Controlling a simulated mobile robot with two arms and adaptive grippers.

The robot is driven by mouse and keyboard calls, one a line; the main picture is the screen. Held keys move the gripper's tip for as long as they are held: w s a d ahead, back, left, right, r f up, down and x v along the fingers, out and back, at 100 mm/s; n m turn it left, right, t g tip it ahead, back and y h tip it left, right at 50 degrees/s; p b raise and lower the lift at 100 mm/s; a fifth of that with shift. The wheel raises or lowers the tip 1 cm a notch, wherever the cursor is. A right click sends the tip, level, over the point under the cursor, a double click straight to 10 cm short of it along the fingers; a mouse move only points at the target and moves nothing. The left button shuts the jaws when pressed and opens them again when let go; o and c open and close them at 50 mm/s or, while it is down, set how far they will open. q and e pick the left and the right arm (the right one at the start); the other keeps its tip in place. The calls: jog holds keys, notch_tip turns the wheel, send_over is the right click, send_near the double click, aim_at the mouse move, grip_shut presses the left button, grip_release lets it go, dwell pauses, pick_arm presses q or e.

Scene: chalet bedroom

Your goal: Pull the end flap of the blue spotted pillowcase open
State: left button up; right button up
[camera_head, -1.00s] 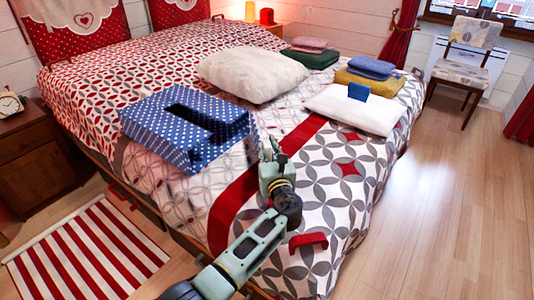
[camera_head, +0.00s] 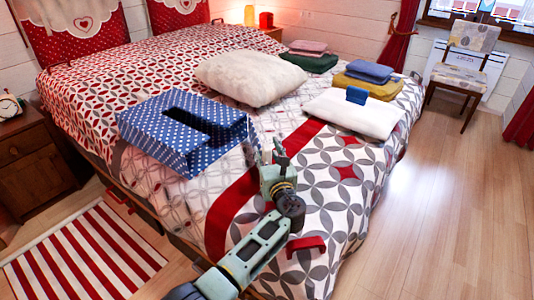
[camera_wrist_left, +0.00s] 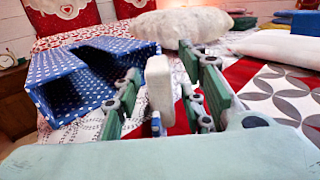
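The blue pillowcase with white spots (camera_head: 150,125) lies on the bed, box-like, with a dark opening on its upper side. It also shows at the left of the left wrist view (camera_wrist_left: 72,92), its open end facing the gripper. My left gripper (camera_head: 268,152) is over the bed, just right of the pillowcase's right end and apart from it. I cannot tell which edge is the end flap. My right gripper is not in view.
A cream pillow (camera_head: 250,77) lies behind the pillowcase. A white pillow (camera_head: 355,116) with a small blue item (camera_head: 357,95) on it lies to the right. Folded cloths (camera_head: 368,80) are at the back right. The patterned bedspread around my gripper is clear.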

pick_arm(q)
jog(key=shift+s+d, duration=0.15)
jog(key=shift+s, duration=0.15)
jog(key=v, duration=0.7)
